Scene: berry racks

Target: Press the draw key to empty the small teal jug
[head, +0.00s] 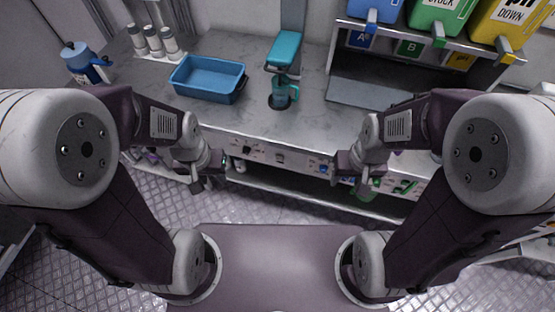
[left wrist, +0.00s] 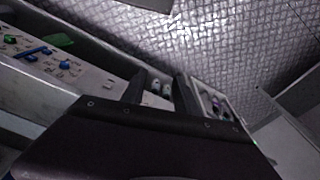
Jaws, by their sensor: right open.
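The small teal jug (head: 281,93) stands on the counter under a teal dispenser head (head: 284,50); its contents cannot be made out. A pale control panel (head: 262,153) with small knobs and keys runs along the counter's front; I cannot tell which one is the draw key. The panel also shows in the left wrist view (left wrist: 88,78), with green and blue parts. My left gripper (head: 207,185) is open and empty in front of the panel's left part; its fingers show in the left wrist view (left wrist: 160,88). My right gripper (head: 350,182) is open in front of the panel's right part.
A blue tub (head: 208,80) sits left of the jug. A blue jug (head: 83,62) and several grey-lidded bottles (head: 154,40) stand farther left. Blue, green and yellow canisters (head: 440,15) stand on a shelf at right. The counter's front strip is clear.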

